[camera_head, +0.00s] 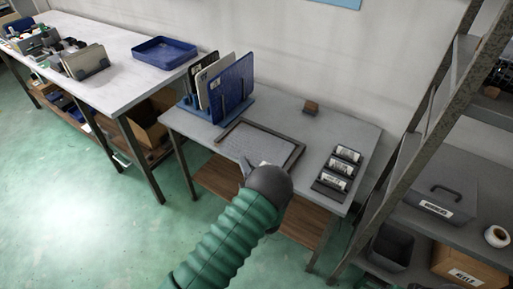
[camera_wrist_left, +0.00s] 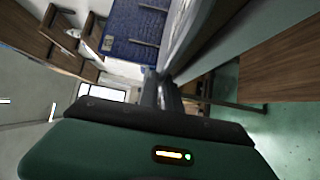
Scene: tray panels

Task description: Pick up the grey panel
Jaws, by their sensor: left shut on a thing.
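The grey panel (camera_head: 262,143) lies flat in a dark-edged frame (camera_head: 290,163) on the middle table. My left gripper (camera_head: 263,165) is at the panel's near edge, by the table's front, and is shut on it. The gripper and wrist cover part of that near edge. In the left wrist view my left gripper's fingers (camera_wrist_left: 168,92) are closed at a thin grey edge; the contact is dark and hard to make out. My right gripper is in neither view.
A blue rack (camera_head: 207,108) with upright panels, including a blue panel (camera_head: 232,90), stands behind left. Black labelled bins (camera_head: 337,170) sit to the right, a small brown block (camera_head: 311,107) behind. A metal shelf (camera_head: 410,150) borders the table's right.

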